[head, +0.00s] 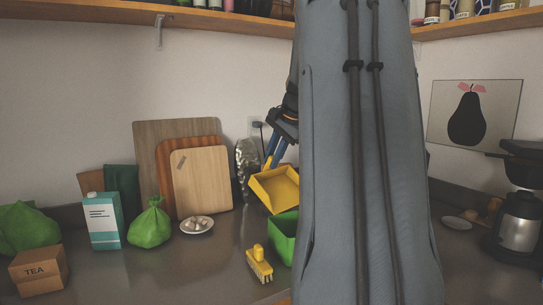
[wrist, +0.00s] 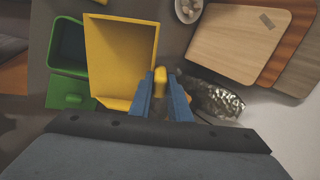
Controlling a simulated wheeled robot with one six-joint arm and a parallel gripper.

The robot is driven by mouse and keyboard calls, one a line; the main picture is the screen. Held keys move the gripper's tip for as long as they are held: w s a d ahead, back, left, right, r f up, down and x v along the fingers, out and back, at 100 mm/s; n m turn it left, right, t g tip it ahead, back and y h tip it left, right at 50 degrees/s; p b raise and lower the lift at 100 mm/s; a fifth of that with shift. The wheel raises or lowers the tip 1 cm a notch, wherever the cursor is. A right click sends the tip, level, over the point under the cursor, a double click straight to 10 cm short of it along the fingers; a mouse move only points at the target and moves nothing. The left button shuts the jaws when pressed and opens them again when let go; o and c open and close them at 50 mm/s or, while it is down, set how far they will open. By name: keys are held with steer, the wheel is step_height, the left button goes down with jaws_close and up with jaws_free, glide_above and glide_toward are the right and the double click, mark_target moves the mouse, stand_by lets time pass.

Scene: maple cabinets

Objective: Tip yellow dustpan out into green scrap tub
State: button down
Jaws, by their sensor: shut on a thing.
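The yellow dustpan (head: 274,190) is held up above the counter in the head view, tilted, with its open tray showing. My gripper (head: 272,160) is shut on its handle; in the wrist view the blue fingers (wrist: 161,95) close around the yellow handle. The dustpan (wrist: 120,52) shows no contents that I can make out. The green scrap tub (head: 283,240) stands on the counter below the dustpan, partly hidden by my arm. In the wrist view the tub (wrist: 54,70) is just left of the dustpan, its interior dark.
A yellow brush (head: 260,265) lies in front of the tub. A plate of pale pieces (head: 197,226), a green bag (head: 150,225), a carton (head: 103,222) and cutting boards (head: 203,182) are to the left. A shiny patterned object (wrist: 215,98) stands near my gripper.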

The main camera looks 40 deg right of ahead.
steer(key=shift+w+a+f+g+p, duration=0.1)
steer(key=shift+w+f+g+p, duration=0.25)
steer(key=shift+w+g+p, duration=0.6)
steer(key=shift+w+f+g+p, duration=0.3)
steer(key=shift+w+g+p, duration=0.35)
steer(key=shift+p, duration=0.6)
steer(key=shift+w+f+g+p, duration=0.75)
steer(key=shift+w+g+p, duration=0.3)
steer(key=shift+g+p, duration=0.15)
